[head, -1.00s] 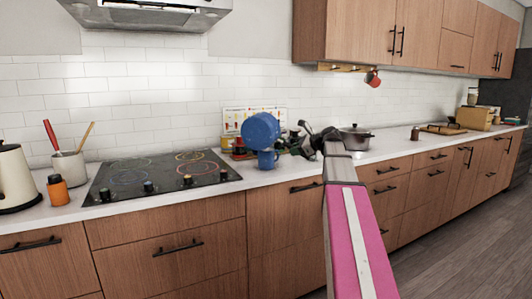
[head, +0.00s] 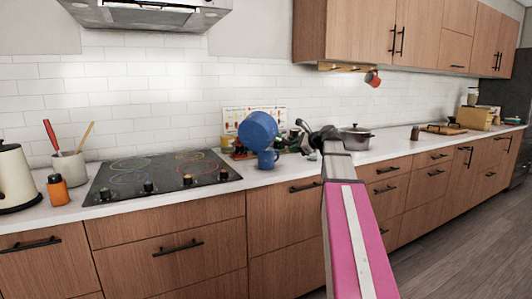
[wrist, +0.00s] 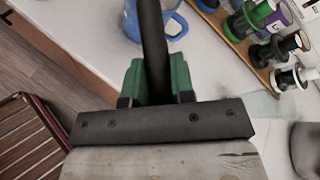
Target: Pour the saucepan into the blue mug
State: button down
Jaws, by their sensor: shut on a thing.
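The blue saucepan (head: 258,131) is held in the air above the counter in the head view, tipped on its side. Its inside and contents cannot be made out. The blue mug (head: 268,160) stands upright on the counter just below the saucepan, close under its lower edge. A blue body with a handle, which looks like the mug (wrist: 131,20), shows at the top of the wrist view. My gripper (wrist: 157,70) has its green fingers shut on the saucepan's dark handle (wrist: 152,38). In the head view my gripper is small and partly hidden by my arm.
A cooktop (head: 160,176) lies left of the mug. A spice rack (wrist: 262,58) with several jars stands behind and beside the mug. A lidded grey pot (head: 356,138) is to the right. The counter's front edge runs close before the mug.

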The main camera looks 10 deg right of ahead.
jog(key=shift+r, duration=0.1)
jog(key=shift+n+t+h, duration=0.3)
jog(key=shift+n+t, duration=0.6)
jog(key=shift+n, duration=0.1)
jog(key=shift+r+n+t, duration=0.4)
jog(key=shift+r+n, duration=0.2)
jog(key=shift+r, duration=0.15)
jog(key=shift+s+r, duration=0.1)
jog(key=shift+r, duration=0.05)
jog(key=shift+s+a+n+t, duration=0.15)
jog(key=shift+n+t, duration=0.35)
jog(key=shift+n, duration=0.2)
jog(key=s+a+f+n+t, duration=0.2)
jog(key=s+a+n+t, duration=0.1)
jog(key=s+n, duration=0.2)
jog(key=shift+s+a+f+n+y+b, duration=0.2)
jog(key=shift+a+f+n+y+b, duration=0.2)
jog(key=shift+n, duration=0.2)
jog(key=shift+r, duration=0.1)
